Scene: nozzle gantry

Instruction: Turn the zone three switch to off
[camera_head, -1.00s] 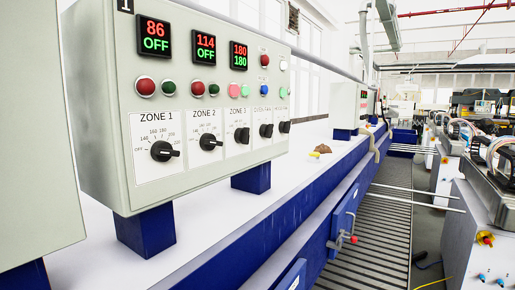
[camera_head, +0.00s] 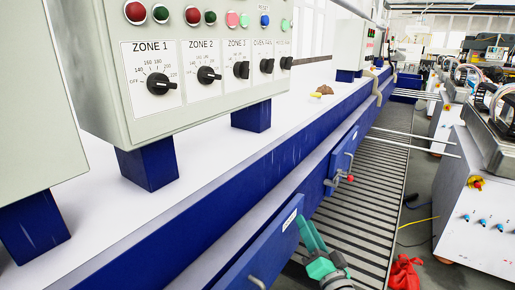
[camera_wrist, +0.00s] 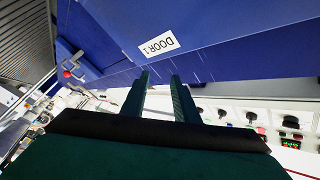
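The zone 3 switch (camera_head: 241,70) is a black rotary knob on a white dial plate on the grey control panel (camera_head: 105,80). Its exact pointer setting is too small to tell. It sits right of the zone 1 switch (camera_head: 158,84) and the zone 2 switch (camera_head: 208,76). My green gripper (camera_head: 308,232) is low in the head view, beside the blue bench front, well below and apart from the panel. In the wrist view my gripper (camera_wrist: 160,76) shows two separated fingers with nothing between them. Panel knobs appear upside down there, right of the fingers.
The panel stands on blue feet (camera_head: 148,165) on a white bench top. A blue door with a "DOOR 1" label (camera_wrist: 157,42) is near my fingers. A red-tipped handle (camera_head: 349,178) juts out from the bench front. A slatted floor strip (camera_head: 345,215) runs alongside.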

